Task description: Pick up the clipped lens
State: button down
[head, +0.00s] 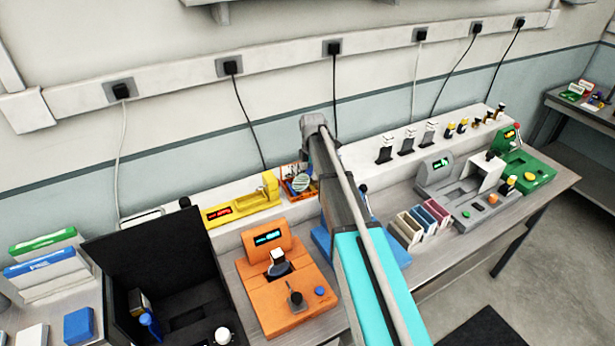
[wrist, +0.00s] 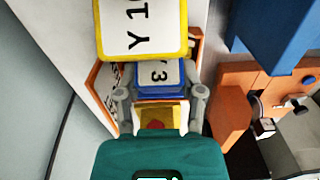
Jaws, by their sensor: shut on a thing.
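My gripper (wrist: 160,97) shows in the wrist view, with its two grey fingers closed in from left and right on a small blue-edged white piece (wrist: 158,76) marked "3". Below it, between the fingers, a yellow-framed part with a red middle (wrist: 155,119) shows in part. I cannot tell which of these is the clipped lens. A yellow-edged white block (wrist: 140,28) marked "Y 1" overlaps the top of the blue-edged piece. An orange-walled box (wrist: 197,46) lies around and behind them. In the head view my arm hides my gripper; an orange bin (head: 299,182) shows beside it.
An orange module (head: 275,301), a yellow module (head: 243,210) and a black open case (head: 100,255) stand left of my arm. Upright coloured cards (head: 425,215), a grey module (head: 465,212) and a green module (head: 533,168) stand right. The bench's right front edge is clear.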

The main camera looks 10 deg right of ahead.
jog(key=shift+r, duration=0.2)
notch_tip(320, 180, up, 2)
jog(key=p, duration=0.2)
jog(key=shift+r+p, duration=0.15)
jog(key=shift+p, duration=0.2)
jog(key=s+a+r+p, duration=0.1)
jog(key=s+r+p, duration=0.9)
jog(key=s, duration=0.4)
jog(key=shift+a+r, duration=0.15)
